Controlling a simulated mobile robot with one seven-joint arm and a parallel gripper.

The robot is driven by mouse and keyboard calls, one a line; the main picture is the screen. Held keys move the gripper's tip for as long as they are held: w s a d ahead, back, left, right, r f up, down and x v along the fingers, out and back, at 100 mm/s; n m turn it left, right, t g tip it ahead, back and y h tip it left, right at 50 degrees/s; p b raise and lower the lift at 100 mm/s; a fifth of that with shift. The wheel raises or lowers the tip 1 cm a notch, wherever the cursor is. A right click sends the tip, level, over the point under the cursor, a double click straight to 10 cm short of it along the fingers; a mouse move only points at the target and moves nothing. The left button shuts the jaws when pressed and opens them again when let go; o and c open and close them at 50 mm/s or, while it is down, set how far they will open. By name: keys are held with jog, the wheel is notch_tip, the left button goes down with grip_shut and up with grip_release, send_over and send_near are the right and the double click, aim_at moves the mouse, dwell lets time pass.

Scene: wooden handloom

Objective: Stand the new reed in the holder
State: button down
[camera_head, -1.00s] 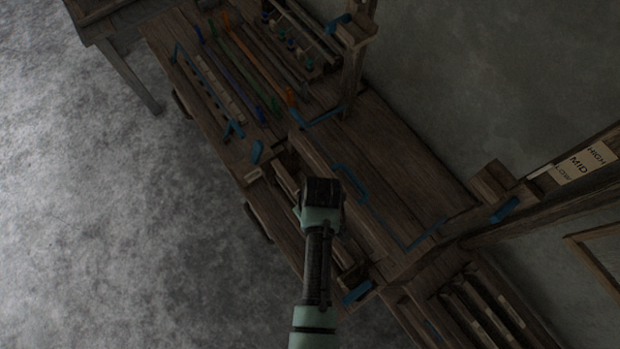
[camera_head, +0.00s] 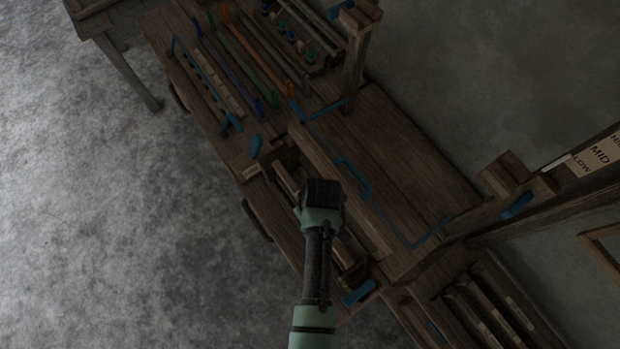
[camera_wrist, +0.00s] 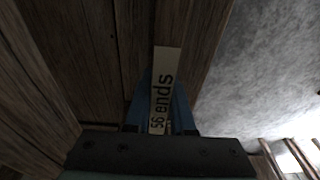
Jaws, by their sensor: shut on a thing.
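My gripper (camera_head: 321,188) is seen from above over the front of the wooden bench, its dark wrist hiding what is under it. In the wrist view, its blue fingers (camera_wrist: 161,112) are shut on a narrow piece with a pale strip reading "56 ends", which I take for the new reed (camera_wrist: 165,75). The reed's far part and lower edge are not clear. The holder cannot be told for sure. Slotted wooden blocks show at the bench front, one up-left of my gripper (camera_head: 284,160) and one down-right of it (camera_head: 352,275).
A wide wooden board (camera_head: 400,165) with blue corner marks lies right of my gripper. Coloured rods (camera_head: 245,65) and a pegged rack (camera_head: 210,85) lie at the upper left. An upright post (camera_head: 353,65) stands behind. A HIGH/MID/LOW sign (camera_head: 598,156) is at the right. Open floor (camera_head: 110,220) lies left.

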jog(key=shift+f+b, duration=1.05)
jog(key=shift+f, duration=0.55)
jog(key=c, duration=0.7)
grip_release()
jog(key=shift+r, duration=0.1)
jog(key=r, duration=0.4)
jog(key=s+r, duration=0.1)
jog(key=r, duration=0.3)
jog(key=d+r, duration=0.1)
jog(key=r, duration=0.3)
jog(key=shift+s+r, duration=0.3)
jog(key=shift+r, duration=0.05)
